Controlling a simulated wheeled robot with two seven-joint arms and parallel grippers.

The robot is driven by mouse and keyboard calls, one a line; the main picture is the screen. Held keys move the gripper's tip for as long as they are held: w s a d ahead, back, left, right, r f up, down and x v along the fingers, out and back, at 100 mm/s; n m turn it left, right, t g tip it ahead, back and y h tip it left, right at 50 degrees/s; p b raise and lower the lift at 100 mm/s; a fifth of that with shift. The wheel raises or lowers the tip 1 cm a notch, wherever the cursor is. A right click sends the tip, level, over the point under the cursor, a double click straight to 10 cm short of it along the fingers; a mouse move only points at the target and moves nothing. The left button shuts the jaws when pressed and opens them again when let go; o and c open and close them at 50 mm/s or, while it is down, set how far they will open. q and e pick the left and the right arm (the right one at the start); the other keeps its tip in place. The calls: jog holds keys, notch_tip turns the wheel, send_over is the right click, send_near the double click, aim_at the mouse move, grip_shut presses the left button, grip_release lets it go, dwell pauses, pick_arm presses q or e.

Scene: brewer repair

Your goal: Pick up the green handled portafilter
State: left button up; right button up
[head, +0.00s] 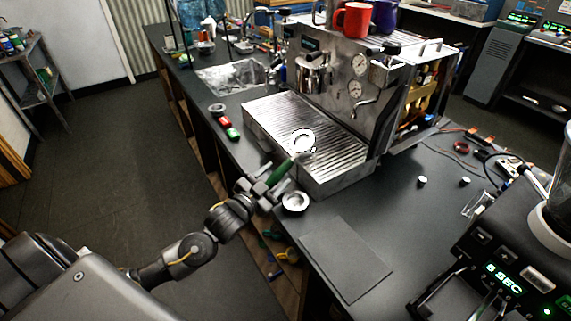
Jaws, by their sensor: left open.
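The portafilter has a round silver head (302,141) over the ribbed drip tray of the espresso machine. Its green handle (281,172) points down and left toward the counter's front edge. My left gripper (277,184) is open at the lower end of the green handle, with its fingers on either side of it. I cannot tell whether the fingers touch the handle. The gripper hides the handle's end. My right gripper is not in view.
The espresso machine (335,75) stands behind, with red and blue mugs on top. A small round metal dish (295,202) sits close to my left gripper. A dark mat (345,259) lies at the front. A grinder (510,260) stands at right. Red and green small items (228,127) lie left.

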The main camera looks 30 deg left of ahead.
aim_at(280, 173)
pick_arm(q)
jog(key=w, duration=0.3)
jog(key=shift+d, duration=0.35)
jog(key=shift+s, duration=0.1)
jog(key=shift+c, duration=0.4)
jog(key=shift+r, duration=0.1)
grip_shut()
